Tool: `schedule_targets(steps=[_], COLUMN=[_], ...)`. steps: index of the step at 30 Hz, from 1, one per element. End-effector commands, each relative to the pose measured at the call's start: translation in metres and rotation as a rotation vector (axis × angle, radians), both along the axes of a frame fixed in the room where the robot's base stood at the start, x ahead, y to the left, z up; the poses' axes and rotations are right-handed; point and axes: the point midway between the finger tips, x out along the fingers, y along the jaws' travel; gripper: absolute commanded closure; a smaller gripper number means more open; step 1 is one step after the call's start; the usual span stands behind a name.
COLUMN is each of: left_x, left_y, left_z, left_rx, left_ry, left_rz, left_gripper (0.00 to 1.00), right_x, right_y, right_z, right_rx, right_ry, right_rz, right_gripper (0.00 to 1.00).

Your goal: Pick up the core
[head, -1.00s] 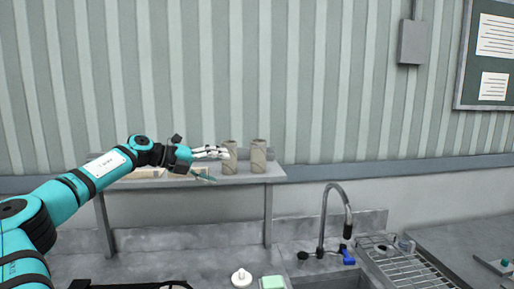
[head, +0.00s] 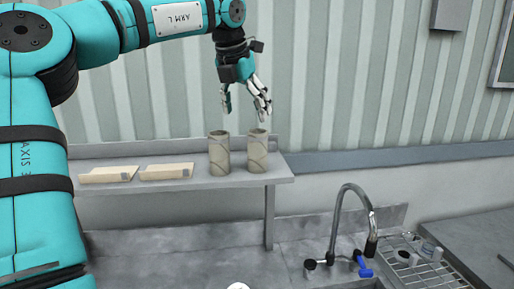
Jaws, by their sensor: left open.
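Two brown cardboard cores stand upright side by side on the grey shelf (head: 190,185). They are the left core (head: 219,155) and the right core (head: 258,153). My left gripper (head: 244,112) is open and empty, pointing down just above the two cores. Its fingers spread over the gap between them, and the right finger is close over the right core's top. I cannot tell whether it touches. My right gripper is not in view.
Two flat tan blocks (head: 109,174) and (head: 166,172) lie on the shelf left of the cores. Below is a grey counter (head: 190,255) with a curved tap (head: 340,215) and a wire rack (head: 420,262) at the right. The shelf's right end is clear.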

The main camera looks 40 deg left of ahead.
Motion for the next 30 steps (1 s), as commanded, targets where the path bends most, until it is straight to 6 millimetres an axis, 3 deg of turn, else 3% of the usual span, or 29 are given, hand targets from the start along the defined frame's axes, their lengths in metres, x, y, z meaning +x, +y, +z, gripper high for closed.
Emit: schedule_targets(steps=[9, 14, 21, 25, 30], left_x=[0.021, 0.025, 0.040, 0.046, 0.048], left_y=[0.007, 0.007, 0.004, 0.007, 0.007], left_z=[-0.051, -0.060, -0.086, -0.101, -0.106], left_rx=[-0.003, -0.002, -0.004, -0.002, -0.002], left_ry=[0.001, 0.001, 0.004, 0.001, -0.004], left_rz=[0.000, 0.001, 0.000, 0.001, 0.002], left_gripper=[0.22, 0.22, 0.22, 0.22, 0.22], right_x=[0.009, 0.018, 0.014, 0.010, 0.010], right_y=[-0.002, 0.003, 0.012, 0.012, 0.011], right_z=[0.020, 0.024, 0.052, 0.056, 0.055], right_rx=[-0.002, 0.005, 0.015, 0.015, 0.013], right_ry=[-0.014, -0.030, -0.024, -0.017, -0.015], right_rz=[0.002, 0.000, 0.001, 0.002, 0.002], right_gripper=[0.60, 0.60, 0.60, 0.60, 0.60])
